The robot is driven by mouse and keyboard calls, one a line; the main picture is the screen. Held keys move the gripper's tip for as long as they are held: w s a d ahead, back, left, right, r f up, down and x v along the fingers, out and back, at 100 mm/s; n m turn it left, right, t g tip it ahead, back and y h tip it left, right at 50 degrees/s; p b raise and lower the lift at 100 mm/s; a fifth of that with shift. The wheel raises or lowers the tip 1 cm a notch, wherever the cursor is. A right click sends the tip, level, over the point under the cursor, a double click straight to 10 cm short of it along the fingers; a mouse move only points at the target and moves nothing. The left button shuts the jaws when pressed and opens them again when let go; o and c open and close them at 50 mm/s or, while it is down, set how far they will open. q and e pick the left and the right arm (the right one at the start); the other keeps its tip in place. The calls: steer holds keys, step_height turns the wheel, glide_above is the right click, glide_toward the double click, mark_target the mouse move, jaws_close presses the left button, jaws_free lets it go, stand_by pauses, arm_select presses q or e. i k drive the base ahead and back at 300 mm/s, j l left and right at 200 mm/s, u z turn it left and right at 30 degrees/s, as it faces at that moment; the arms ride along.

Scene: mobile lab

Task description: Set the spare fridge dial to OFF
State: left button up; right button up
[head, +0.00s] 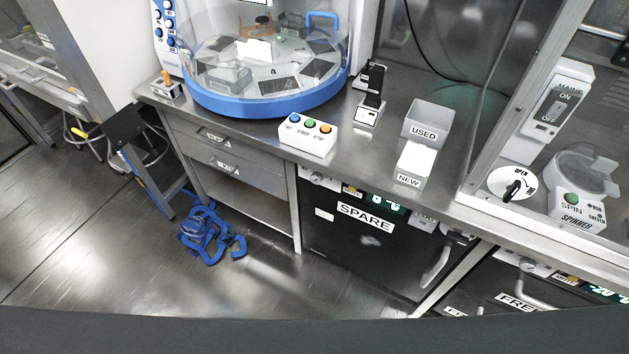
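The spare fridge (340,247) is a dark unit under the steel counter. It carries a white SPARE label (365,217), a green lit display (388,203) partly cut off by the counter edge, and a pale door handle (436,267) at its right. A small white panel (319,179) with a knob-like shape sits at its top left, just under the counter. Another white fitting (458,236) sits at its top right. Both are too small to tell which is the dial or where it points. Neither of my grippers shows.
A freezer (522,301) stands right of the fridge. The counter (365,152) holds a three-button box (308,134), USED bin (427,122) and NEW box (415,163). Floor before the fridge is clear.

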mark_target(316, 178)
steer(key=i+j+z, duration=0.2)
steer(key=j+z, duration=0.15)
steer(key=j, duration=0.5)
steer(key=j+z, duration=0.3)
steer(key=j, duration=0.55)
steer(key=j+z, duration=0.35)
steer(key=j, duration=0.55)
